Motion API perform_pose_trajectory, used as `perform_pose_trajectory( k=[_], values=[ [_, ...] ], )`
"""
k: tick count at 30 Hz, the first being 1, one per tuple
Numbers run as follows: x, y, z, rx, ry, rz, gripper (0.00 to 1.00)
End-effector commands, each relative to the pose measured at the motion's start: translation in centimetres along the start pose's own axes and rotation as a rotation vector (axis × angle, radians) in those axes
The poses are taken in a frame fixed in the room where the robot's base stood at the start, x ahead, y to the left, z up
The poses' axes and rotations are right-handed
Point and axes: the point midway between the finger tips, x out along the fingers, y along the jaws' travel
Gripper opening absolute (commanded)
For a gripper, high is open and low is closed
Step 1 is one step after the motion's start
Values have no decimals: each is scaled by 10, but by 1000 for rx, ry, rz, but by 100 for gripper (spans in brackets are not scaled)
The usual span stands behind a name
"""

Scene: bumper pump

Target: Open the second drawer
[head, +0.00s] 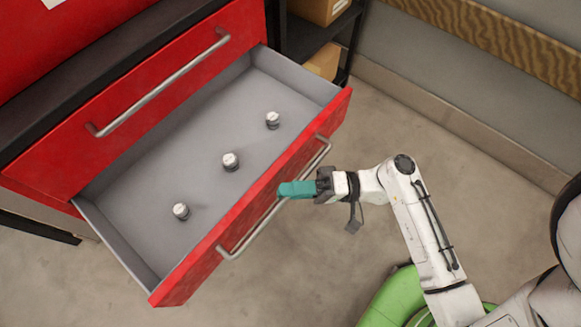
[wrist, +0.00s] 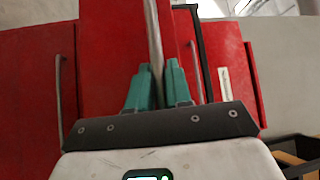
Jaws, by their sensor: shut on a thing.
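The second drawer (head: 240,240) is red with a grey inside and stands pulled well out of the cabinet, below the closed top drawer (head: 80,150). Its metal bar handle (head: 238,245) runs along the front. My gripper (head: 284,190) has teal fingers and is shut on this handle near its middle. In the wrist view the handle bar (wrist: 153,40) passes between the two teal fingers (wrist: 154,82). The fingertips' contact with the bar is partly hidden in the head view.
Three small silver-white cylinders (head: 230,161) stand apart inside the open drawer. A dark shelf (head: 310,35) with cardboard boxes (head: 322,62) stands behind it, near the grey wall (head: 470,60). The floor (head: 300,270) in front of the drawer is clear up to my base.

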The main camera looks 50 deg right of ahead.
Motion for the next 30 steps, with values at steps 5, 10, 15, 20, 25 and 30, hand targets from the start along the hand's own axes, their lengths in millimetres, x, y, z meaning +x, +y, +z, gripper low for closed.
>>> perform_pose_trajectory(
  k=[5,10,15,20,25,30],
  values=[
    [0,1,0,2,1,3,29],
    [0,1,0,1,1,2,39],
    [0,0,0,0,1,1,39],
    [-12,1,-1,1,2,3,39],
    [-42,2,-1,1,4,4,39],
    [-75,2,-1,1,3,3,39]
  ],
)
